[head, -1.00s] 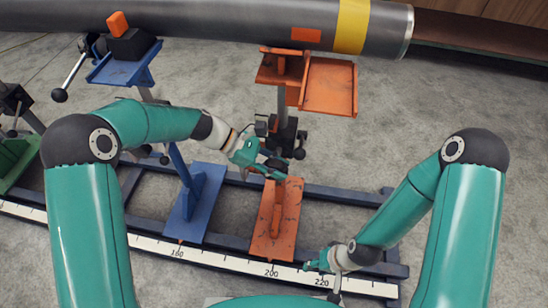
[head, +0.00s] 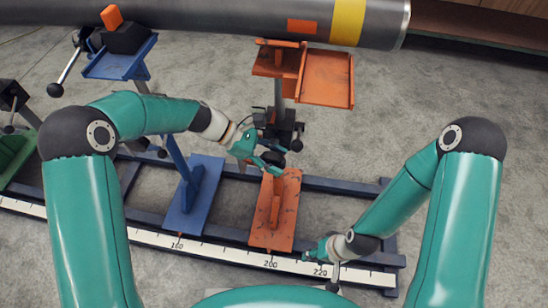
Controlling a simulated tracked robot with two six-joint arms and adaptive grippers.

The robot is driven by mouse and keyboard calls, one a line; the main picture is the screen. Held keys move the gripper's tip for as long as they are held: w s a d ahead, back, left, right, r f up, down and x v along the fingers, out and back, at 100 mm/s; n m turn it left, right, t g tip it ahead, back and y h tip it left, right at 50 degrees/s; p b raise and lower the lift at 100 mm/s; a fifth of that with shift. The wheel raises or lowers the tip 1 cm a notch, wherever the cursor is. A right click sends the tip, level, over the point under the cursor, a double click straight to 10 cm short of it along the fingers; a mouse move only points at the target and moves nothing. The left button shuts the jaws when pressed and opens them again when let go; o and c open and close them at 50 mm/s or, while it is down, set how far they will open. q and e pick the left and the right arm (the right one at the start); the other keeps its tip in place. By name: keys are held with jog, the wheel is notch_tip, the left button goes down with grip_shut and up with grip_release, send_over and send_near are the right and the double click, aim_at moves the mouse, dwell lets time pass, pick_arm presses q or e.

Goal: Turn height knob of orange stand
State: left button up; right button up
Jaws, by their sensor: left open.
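The orange stand has a rusty orange base (head: 272,222) on the rail, a grey post (head: 279,92) and an orange top (head: 272,58) with a side tray. A black clamp block (head: 285,127) with small knobs sits on the post. My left gripper (head: 268,159) is open just below and left of that block. A dark rounded part, possibly the height knob, shows between its fingers; contact cannot be told. My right gripper (head: 312,255) hangs low over the rail, right of the orange base; its finger opening is too small to judge.
A grey pipe (head: 220,18) with a yellow band runs above the stands. A blue stand (head: 190,205) stands left of the orange one, and a green stand (head: 14,155) is farther left. A white scale (head: 205,251) runs along the front rail. Bare floor lies to the right.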

aim_at(265, 154)
pick_arm(q)
jog(key=v, duration=0.7)
jog(key=shift+w+a, duration=0.1)
